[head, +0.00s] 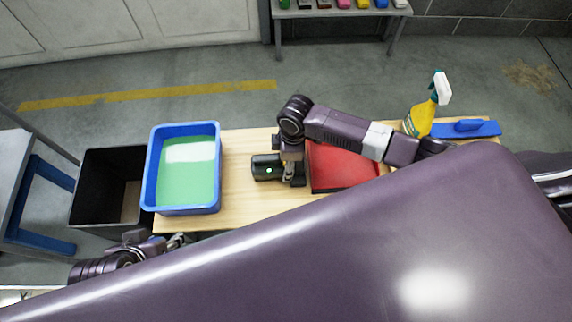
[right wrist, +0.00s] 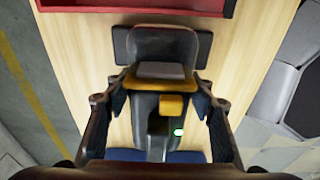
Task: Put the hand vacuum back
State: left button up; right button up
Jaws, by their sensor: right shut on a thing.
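The hand vacuum (head: 264,168) is dark with a small green light and sits over the wooden table between the blue tub and the red tray. My right gripper (head: 291,172) is at its right side. In the right wrist view the vacuum (right wrist: 161,72) lies between the two fingers (right wrist: 160,108), with a yellow part on it, and the gripper is shut on it. A dark flat piece (right wrist: 119,46) shows on both sides behind its far end. I cannot tell whether the vacuum touches the table. My left gripper (head: 176,241) is low left, partly hidden by my body.
A red tray (head: 345,168) lies right of the vacuum, under my right arm. A spray bottle (head: 421,117) and blue tool (head: 470,128) are at the table's right. A black bin (head: 95,190) stands left.

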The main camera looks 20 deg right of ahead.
dwell(0.3)
jog(key=o, duration=1.5)
jog(key=shift+f, duration=0.1)
jog(key=shift+c, duration=0.2)
